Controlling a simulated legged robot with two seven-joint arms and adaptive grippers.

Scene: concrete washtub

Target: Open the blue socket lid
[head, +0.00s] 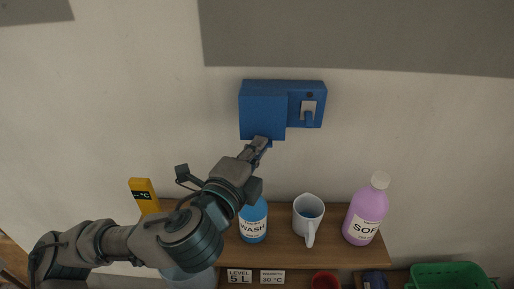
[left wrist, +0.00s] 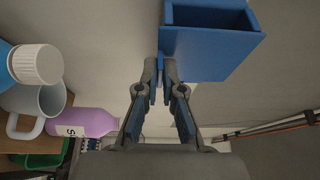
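The blue socket box is on the wall in the head view; its blue lid (head: 262,108) covers the left part. In the left wrist view the lid (left wrist: 205,52) is at the top, with a hollow, open-sided edge showing. A thin blue tab (left wrist: 160,84) hangs from its near edge. My left gripper (head: 262,143) is at the lid's lower edge. In the left wrist view its fingertips (left wrist: 161,76) are close together with the tab between them. How far the lid stands from the box is hard to tell. My right gripper is not in view.
A switch (head: 308,108) is right of the lid. Below is a wooden shelf (head: 336,254) with a blue WASH bottle (head: 253,219), a white mug (head: 308,212) and a purple bottle (head: 366,212). A yellow meter (head: 144,193) stands left. The wall around the box is clear.

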